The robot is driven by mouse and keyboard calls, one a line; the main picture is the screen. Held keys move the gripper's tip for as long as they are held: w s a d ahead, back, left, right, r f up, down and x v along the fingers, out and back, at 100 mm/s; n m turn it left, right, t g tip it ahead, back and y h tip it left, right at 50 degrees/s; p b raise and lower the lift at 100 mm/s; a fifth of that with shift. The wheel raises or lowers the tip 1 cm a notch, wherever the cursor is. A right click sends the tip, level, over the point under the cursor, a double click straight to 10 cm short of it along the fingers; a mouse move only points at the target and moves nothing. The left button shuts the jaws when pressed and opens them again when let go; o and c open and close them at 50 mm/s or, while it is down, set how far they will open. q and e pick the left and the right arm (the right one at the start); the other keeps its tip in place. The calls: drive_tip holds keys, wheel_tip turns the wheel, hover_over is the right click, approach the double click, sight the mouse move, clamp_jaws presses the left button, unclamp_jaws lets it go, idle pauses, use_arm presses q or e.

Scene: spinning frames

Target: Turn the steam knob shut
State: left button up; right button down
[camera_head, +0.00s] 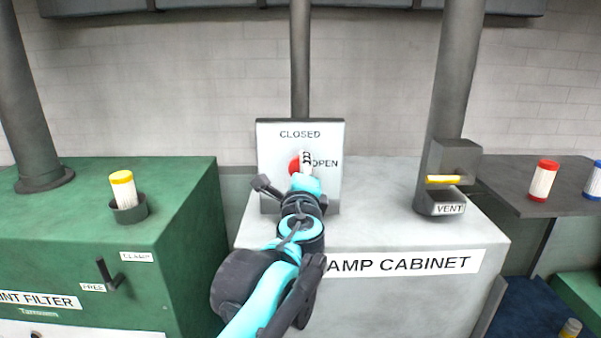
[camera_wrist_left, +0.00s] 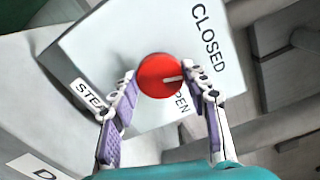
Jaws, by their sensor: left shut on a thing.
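The red round steam knob (camera_head: 294,166) sits on a white upright panel (camera_head: 270,134) with CLOSED at its top and OPEN at its right. In the left wrist view the knob (camera_wrist_left: 152,76) has a white pointer line, which points between CLOSED and OPEN, nearer to CLOSED. The panel (camera_wrist_left: 110,48) also carries a STEAM label, partly hidden. My left gripper (camera_head: 304,162) is at the knob and hides part of it. In the wrist view its fingers (camera_wrist_left: 162,82) are on either side of the knob, shut on it. My right gripper is out of view.
A green cabinet (camera_head: 190,200) at left holds a yellow-capped jar (camera_head: 123,188) and a small lever (camera_head: 106,272).

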use_arm(q)
drive_tip(key=shift+n, duration=1.6)
drive_tip(key=o, duration=1.2)
drive_tip(key=shift+c, duration=0.2)
drive_tip(key=s, duration=1.2)
